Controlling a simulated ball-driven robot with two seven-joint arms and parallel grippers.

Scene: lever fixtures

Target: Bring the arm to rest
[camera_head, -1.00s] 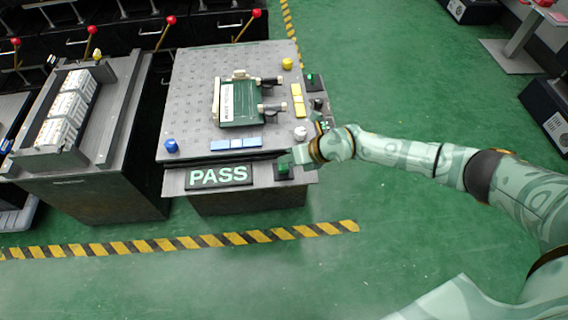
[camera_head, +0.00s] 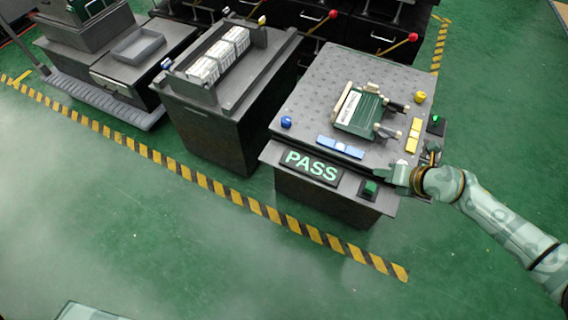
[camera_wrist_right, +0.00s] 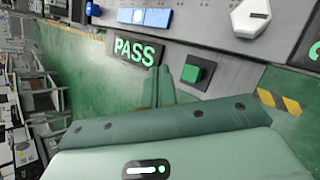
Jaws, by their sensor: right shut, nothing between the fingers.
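My right arm (camera_head: 510,222) comes in from the right in the head view. My right gripper (camera_head: 392,175) is shut and empty at the front right corner of the test bench (camera_head: 310,98). In the right wrist view its closed fingers (camera_wrist_right: 158,88) point toward the bench front, left of a green square button (camera_wrist_right: 191,74). A dark sign (camera_head: 313,167) with green PASS letters is on the bench front. A green board (camera_head: 360,112) lies on the bench top. My left gripper is not in view.
Blue (camera_head: 340,146) and yellow (camera_head: 413,135) blocks and two black-handled levers sit on the bench top. A dark cabinet with white modules (camera_head: 219,56) stands to the left. Yellow-black floor tape (camera_head: 255,206) runs in front, with open green floor before it.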

